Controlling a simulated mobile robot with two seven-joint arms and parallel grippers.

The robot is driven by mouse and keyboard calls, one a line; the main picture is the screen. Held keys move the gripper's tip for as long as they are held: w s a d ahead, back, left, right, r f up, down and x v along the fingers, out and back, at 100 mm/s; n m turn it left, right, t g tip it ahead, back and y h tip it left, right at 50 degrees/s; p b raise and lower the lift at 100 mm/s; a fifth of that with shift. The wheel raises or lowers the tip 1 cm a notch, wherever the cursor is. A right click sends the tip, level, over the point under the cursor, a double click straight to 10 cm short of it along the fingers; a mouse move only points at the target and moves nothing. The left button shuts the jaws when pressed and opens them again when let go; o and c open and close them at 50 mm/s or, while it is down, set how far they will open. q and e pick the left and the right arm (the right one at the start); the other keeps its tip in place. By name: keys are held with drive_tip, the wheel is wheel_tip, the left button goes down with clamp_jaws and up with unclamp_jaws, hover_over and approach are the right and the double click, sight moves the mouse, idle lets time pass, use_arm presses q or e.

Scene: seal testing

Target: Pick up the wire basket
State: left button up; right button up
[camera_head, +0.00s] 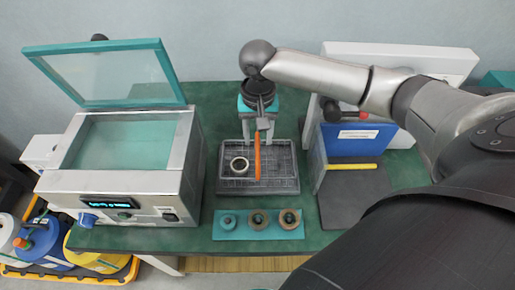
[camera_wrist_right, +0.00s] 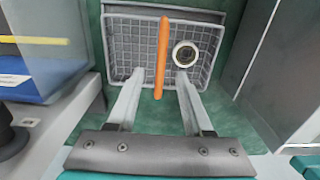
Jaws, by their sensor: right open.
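The grey wire basket (camera_head: 282,160) sits on the green bench, in a dark grey tray. It also shows in the right wrist view (camera_wrist_right: 122,45). A narrow orange bar (camera_head: 257,163) crosses the middle of the basket like a handle; it also shows in the wrist view (camera_wrist_right: 163,50). A pale ring (camera_head: 240,166) lies in the basket beside the bar. My right gripper (camera_head: 258,128) is over the basket's far side, pointing down. In the wrist view its fingers (camera_wrist_right: 160,76) are apart, with the bar between them and a gap on each side. My left gripper is out of view.
A steel chamber (camera_head: 115,181) with its glass lid raised stands left of the basket. A teal block (camera_head: 258,232) with round parts is in front. A blue container (camera_head: 350,140) and dark plate (camera_head: 350,200) stand close on the right.

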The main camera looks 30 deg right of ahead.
sight(258, 147)
drive_tip(key=shift+f, duration=0.6)
wheel_tip(258, 147, down, 4)
drive_tip(key=shift+w+r+b, duration=0.1)
drive_tip(key=shift+b, duration=0.6)
drive_tip(key=shift+f, duration=0.4)
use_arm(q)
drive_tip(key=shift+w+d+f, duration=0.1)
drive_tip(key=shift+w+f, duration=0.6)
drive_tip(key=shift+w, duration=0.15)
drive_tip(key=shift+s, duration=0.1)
use_arm(e)
drive_tip(key=shift+c, duration=0.7)
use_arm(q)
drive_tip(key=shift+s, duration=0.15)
use_arm(e)
drive_tip(key=shift+r, duration=0.1)
clamp_jaws()
